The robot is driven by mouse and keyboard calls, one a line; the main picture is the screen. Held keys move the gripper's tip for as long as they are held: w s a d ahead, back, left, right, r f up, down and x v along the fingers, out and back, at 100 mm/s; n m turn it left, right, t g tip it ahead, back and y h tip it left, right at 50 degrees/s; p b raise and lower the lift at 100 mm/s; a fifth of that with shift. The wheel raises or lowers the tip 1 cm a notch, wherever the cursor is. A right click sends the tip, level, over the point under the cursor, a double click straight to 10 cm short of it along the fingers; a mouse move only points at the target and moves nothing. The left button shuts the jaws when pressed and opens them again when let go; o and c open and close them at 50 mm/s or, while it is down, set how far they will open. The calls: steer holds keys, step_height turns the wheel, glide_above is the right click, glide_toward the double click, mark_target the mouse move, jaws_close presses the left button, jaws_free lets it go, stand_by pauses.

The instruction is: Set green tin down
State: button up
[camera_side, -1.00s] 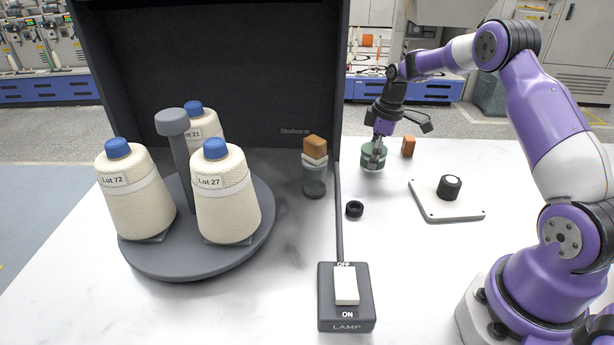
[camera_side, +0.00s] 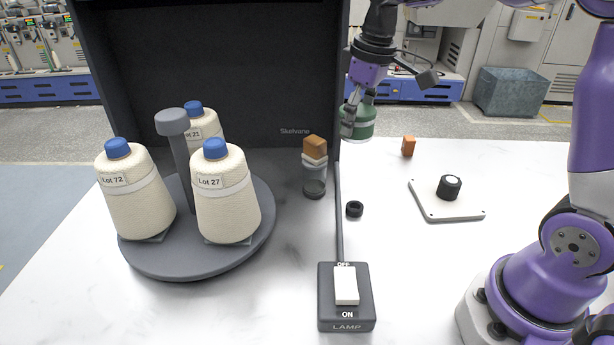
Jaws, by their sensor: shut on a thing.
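The green tin (camera_side: 359,123) is a short green cylinder with a pale lower rim. It is off the table, in the air near the right wall of the dark booth. My gripper (camera_side: 352,118) is shut on the tin from above, and its fingers cover the tin's left part. The tin looks about upright. The white table (camera_side: 400,275) lies below it.
A turntable (camera_side: 200,262) with several thread cones stands left. A jar (camera_side: 314,175) topped by an orange-brown block, a black ring (camera_side: 354,209), a lamp switch (camera_side: 346,290), a white plate (camera_side: 430,208) with a black roll (camera_side: 449,187), and an orange block (camera_side: 408,146) stand around.

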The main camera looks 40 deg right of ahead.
steer(key=s+a+n, duration=0.2)
steer(key=a+n, duration=0.2)
steer(key=a, duration=0.4)
steer(key=s+a+f+n+g, duration=0.1)
steer(key=s+a+n, duration=0.15)
steer(key=a, duration=0.45)
steer(key=s+a+n, duration=0.2)
steer(key=a+n, duration=0.2)
steer(key=a, duration=0.4)
steer(key=s+a+f+n+g, duration=0.2)
steer(key=s+a+f+n, duration=0.2)
steer(key=s+a+n, duration=0.9)
steer(key=shift+n+y, duration=0.4)
steer(key=shift+n, duration=0.05)
steer(key=w+f, duration=0.2)
steer(key=w, duration=0.2)
steer(key=w+f, duration=0.2)
steer(key=w, duration=0.2)
steer(key=w+f, duration=0.2)
steer(key=w, duration=0.2)
steer(key=shift+w+a+f, duration=0.25)
steer(key=shift+w+a, duration=0.05)
steer(key=shift+f, duration=2.05)
steer(key=shift+f, duration=0.1)
steer(key=o, duration=1.2)
